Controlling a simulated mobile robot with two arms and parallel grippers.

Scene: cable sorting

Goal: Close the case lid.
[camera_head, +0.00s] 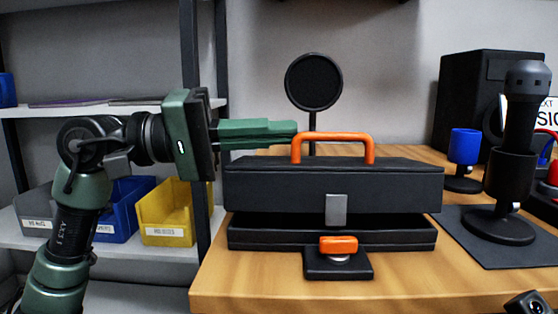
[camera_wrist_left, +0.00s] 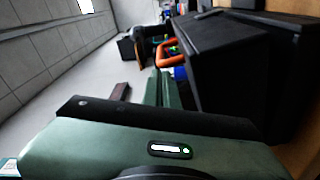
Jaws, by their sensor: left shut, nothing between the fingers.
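The black case sits on the wooden desk, with its lid (camera_head: 270,185) low over the base (camera_head: 280,235). A dark gap shows between the lid's front edge and the base, so the lid does not look fully down. An orange handle (camera_head: 335,137) stands on the lid and a grey latch (camera_head: 336,210) is on its front. My left gripper (camera_head: 295,130) is shut and empty, its green fingers level over the lid's left part, tips beside the handle. Contact with the lid cannot be told. The left wrist view shows the case (camera_wrist_left: 235,60) and handle (camera_wrist_left: 170,52) beside the fingers. My right gripper is not in view.
A black stand with an orange piece (camera_head: 338,244) is in front of the case. A round black pop filter (camera_head: 313,82) rises behind it. A microphone (camera_head: 515,130), blue cup-like object (camera_head: 464,146) and speaker (camera_head: 470,95) stand right. Shelves with a yellow bin (camera_head: 165,210) are left.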

